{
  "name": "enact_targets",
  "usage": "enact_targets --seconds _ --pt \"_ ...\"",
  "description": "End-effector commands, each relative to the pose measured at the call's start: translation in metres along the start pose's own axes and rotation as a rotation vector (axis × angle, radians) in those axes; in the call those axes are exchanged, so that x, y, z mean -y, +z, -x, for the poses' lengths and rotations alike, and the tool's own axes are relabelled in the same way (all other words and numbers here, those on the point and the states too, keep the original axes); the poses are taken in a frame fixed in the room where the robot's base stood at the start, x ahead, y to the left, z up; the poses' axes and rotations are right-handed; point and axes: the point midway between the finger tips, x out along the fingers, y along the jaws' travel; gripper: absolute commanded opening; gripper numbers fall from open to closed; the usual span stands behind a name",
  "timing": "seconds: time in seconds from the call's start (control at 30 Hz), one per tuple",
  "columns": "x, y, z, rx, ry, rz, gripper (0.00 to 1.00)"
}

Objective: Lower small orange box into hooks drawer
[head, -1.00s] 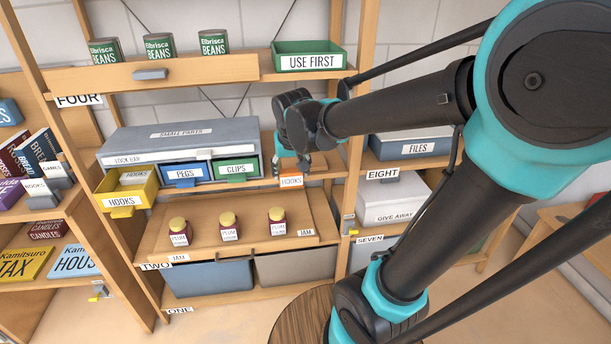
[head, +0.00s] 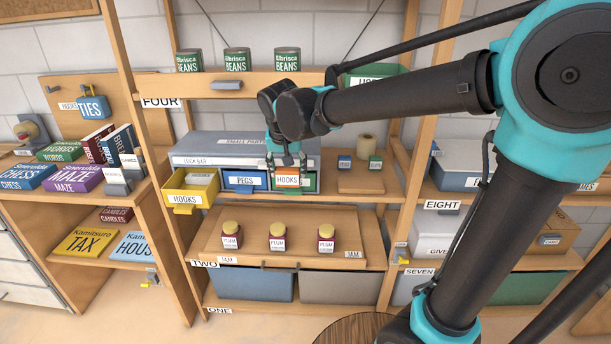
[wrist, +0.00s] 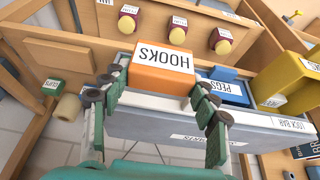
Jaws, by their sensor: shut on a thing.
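The small orange box (head: 288,180), labelled HOOKS, is held by my gripper (head: 286,163), which is shut on it. In the head view it hangs in front of the green CLIPS drawer and hides most of it. In the wrist view the orange box (wrist: 162,68) sits between the fingertips of my gripper (wrist: 155,92). The yellow HOOKS drawer (head: 182,196) is pulled out at the left end of the grey small-parts cabinet (head: 200,148). It also shows in the wrist view (wrist: 275,82). The box is apart from it, to its right in the head view. A white HOOKS label shows inside the drawer.
The blue PEGS drawer (head: 244,181) lies between the box and the yellow drawer. Jam jars (head: 278,238) stand on the wooden board below. Small blue (head: 344,162) and green (head: 375,164) boxes stand to the right. Bean cans (head: 237,61) are above.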

Motion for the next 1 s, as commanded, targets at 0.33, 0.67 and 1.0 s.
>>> enact_targets --seconds 0.33,0.67,1.0 --pt "0.063 -0.011 0.009 0.000 -0.001 0.004 0.33" --pt "0.121 -0.020 0.013 0.000 -0.002 0.002 0.33" --pt "0.182 -0.028 0.014 0.000 0.000 0.002 0.33"
